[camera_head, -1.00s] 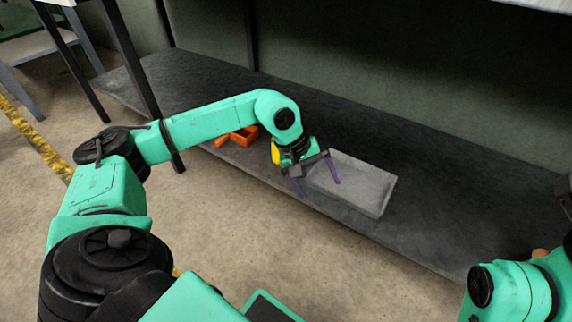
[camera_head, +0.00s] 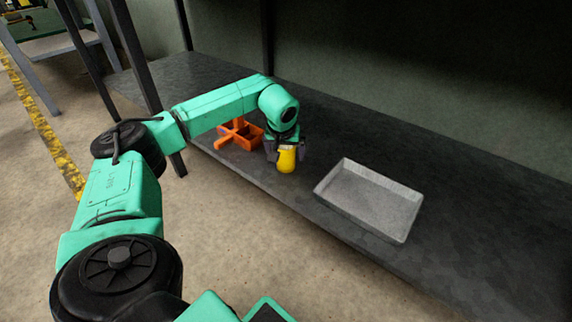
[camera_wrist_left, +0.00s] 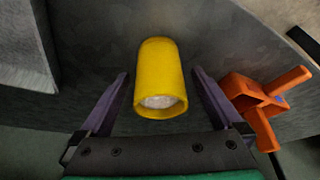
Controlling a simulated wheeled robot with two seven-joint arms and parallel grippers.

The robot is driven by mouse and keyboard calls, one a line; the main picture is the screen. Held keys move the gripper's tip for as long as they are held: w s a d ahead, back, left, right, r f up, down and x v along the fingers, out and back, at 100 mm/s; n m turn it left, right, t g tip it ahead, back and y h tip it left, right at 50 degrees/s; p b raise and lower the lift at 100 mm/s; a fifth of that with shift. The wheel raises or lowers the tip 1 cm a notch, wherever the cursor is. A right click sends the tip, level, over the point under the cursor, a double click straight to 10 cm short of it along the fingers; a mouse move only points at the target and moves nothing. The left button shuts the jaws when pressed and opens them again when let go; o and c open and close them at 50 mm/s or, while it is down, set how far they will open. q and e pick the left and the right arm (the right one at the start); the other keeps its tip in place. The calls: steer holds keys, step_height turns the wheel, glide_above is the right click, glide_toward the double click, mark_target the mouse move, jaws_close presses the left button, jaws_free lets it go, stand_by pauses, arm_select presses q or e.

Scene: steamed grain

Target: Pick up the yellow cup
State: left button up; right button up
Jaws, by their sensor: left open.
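The yellow cup (camera_head: 286,160) stands near the front edge of the dark shelf, just beside my left gripper. In the left wrist view the cup (camera_wrist_left: 160,78) is between the two purple fingers, and something pale shows inside its mouth. My left gripper (camera_wrist_left: 160,88) is open around the cup, with a visible gap on each side. In the head view the left gripper (camera_head: 286,150) is partly hidden by its own wrist and the cup. My right gripper is out of view.
A grey tray (camera_head: 331,197) lies on the shelf (camera_head: 460,210) to the right of the cup. An orange holder with handles (camera_head: 243,134) is close on the left, and also shows in the left wrist view (camera_wrist_left: 258,105). Dark table legs stand at left.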

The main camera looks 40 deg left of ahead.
arm_select(q)
steer(key=shift+w+a+f, duration=0.1)
steer(key=shift+w+f, duration=0.1)
steer(key=shift+f, duration=0.3)
steer(key=shift+r, duration=0.15)
steer(key=c, duration=1.5)
steer(key=shift+r, duration=0.1)
